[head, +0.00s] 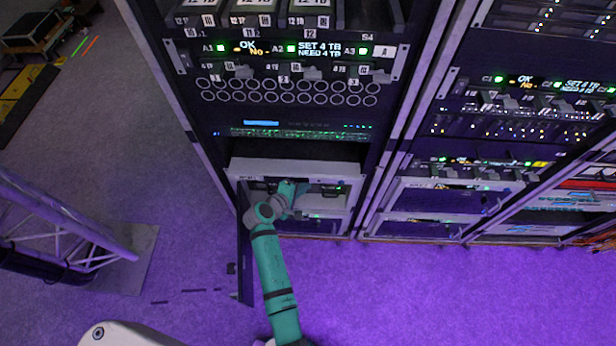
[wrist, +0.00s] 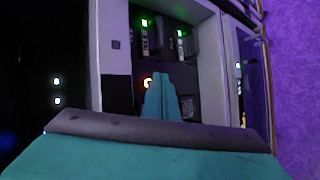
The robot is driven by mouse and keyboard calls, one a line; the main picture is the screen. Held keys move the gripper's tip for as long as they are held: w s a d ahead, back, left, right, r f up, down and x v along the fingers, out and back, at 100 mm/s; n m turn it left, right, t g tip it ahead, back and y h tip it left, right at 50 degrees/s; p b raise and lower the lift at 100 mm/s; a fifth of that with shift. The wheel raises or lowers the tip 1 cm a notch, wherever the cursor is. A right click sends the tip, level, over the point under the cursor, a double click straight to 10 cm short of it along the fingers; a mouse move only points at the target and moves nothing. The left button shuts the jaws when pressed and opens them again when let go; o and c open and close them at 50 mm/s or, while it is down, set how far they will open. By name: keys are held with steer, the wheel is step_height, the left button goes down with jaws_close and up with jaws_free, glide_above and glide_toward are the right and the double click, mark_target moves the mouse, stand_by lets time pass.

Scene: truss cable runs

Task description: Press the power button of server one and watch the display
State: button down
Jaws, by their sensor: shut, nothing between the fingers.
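My gripper (head: 299,188) reaches into the pale-framed server unit (head: 262,165) low in the left rack. In the wrist view the teal fingers (wrist: 160,77) are shut together and empty. Just left of their tips is a small orange-lit spot (wrist: 148,83), probably the power button. The fingers partly cover its surroundings, and I cannot tell whether they touch it. A lit display (head: 323,49) higher in that rack reads "SET 4 TB NEED 4 TB", and one beside it (head: 249,46) reads "OK" and "No". I cannot read a server number on the unit.
A dark door (head: 244,245) hangs open at the unit's left, close beside my arm. Drive modules with green lights (wrist: 160,38) sit above the fingers in the wrist view. Another rack (head: 440,190) stands to the right. A metal truss (head: 60,215) is at left.

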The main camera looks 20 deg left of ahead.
steer(key=shift+w, duration=0.2)
steer(key=shift+w, duration=0.3)
steer(key=shift+w, duration=0.45)
stand_by(0.6)
steer(key=shift+s+a, duration=0.2)
steer(key=shift+s+d, duration=0.2)
steer(key=shift+s, duration=0.6)
steer(key=shift+s+d, duration=0.25)
steer(key=shift+s, duration=0.5)
steer(key=shift+s+d, duration=0.25)
steer(key=shift+s, duration=0.55)
steer(key=shift+s+d, duration=0.25)
steer(key=shift+s, duration=0.5)
steer(key=shift+s+a, duration=0.1)
steer(key=shift+s, duration=0.05)
